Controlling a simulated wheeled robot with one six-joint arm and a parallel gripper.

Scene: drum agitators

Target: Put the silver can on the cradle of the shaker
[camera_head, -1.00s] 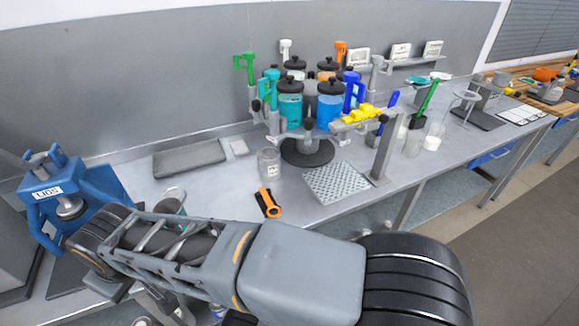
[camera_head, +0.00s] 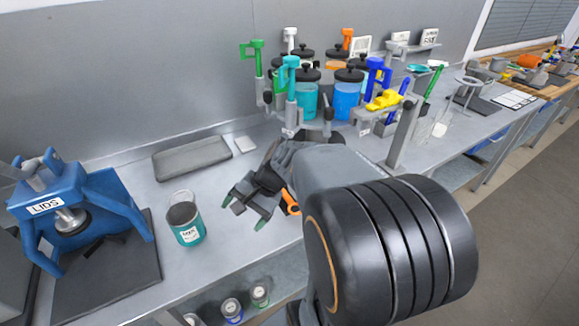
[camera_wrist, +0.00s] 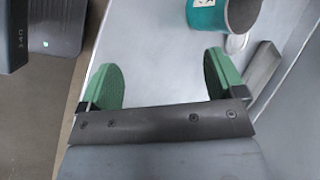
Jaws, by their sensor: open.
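A can with a teal label and a grey metal rim (camera_head: 186,230) stands upright on the bench, with its bail handle raised. It also shows at the top right of the wrist view (camera_wrist: 205,15). I cannot tell whether this is the silver can. Small silvery cans (camera_head: 232,308) sit below the bench front, only partly visible. No shaker cradle can be made out for certain. My gripper (camera_head: 247,211) is open and empty, right of the teal can and apart from it. Its green-padded fingers (camera_wrist: 162,82) are spread with bare bench between them.
A blue press marked LIDS (camera_head: 85,215) stands left on a dark mat. A flat grey block (camera_head: 192,158) lies behind the can. A carousel of jars with dark lids (camera_head: 347,93) and a yellow-topped stand (camera_head: 385,101) rise behind my arm. Bare bench lies around the can.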

